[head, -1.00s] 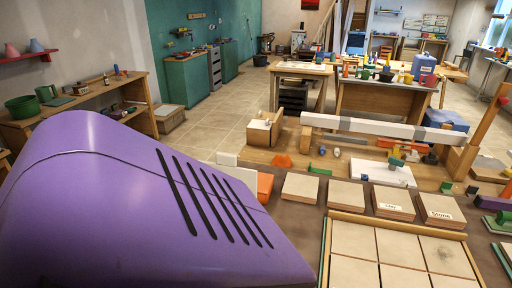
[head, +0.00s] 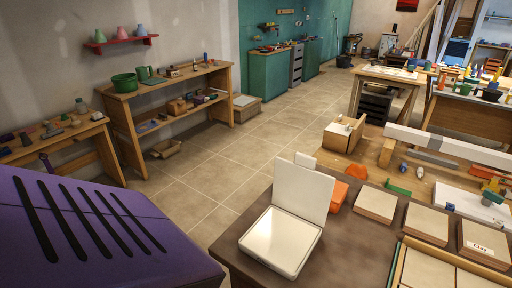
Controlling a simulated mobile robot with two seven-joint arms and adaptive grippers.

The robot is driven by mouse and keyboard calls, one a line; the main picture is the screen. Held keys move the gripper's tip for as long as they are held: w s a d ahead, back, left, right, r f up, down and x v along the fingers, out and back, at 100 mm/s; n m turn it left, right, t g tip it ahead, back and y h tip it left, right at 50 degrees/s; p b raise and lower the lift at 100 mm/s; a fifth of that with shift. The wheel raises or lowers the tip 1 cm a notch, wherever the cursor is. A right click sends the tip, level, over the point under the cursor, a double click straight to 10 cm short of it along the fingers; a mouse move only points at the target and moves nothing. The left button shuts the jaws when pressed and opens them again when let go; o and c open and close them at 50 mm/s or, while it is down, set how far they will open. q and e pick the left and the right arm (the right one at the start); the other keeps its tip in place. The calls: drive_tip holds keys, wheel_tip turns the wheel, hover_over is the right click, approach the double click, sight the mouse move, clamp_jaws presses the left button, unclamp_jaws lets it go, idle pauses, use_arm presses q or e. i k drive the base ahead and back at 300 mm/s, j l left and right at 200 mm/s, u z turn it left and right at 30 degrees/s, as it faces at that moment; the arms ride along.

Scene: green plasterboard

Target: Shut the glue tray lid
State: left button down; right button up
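The glue tray (head: 281,243) is a shallow white square box at the left end of the brown worktop. Its white lid (head: 303,189) stands up, open, along the tray's far side. The inside looks pale and glossy. Neither of my grippers shows in the head view, so I cannot see how they stand relative to the tray.
Several stacked tiles (head: 376,203) lie on the worktop (head: 345,252) right of the tray. An orange piece (head: 356,171) is just behind the lid. A wooden box (head: 341,136) sits farther back. Tiled floor (head: 215,183) is open to the left.

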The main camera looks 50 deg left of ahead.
sight(303, 191)
drive_tip(key=u, duration=1.15)
drive_tip(key=i+j+z, duration=0.15)
drive_tip(key=j, duration=0.15)
drive_tip(key=j+z, duration=0.15)
drive_tip(key=j, duration=0.15)
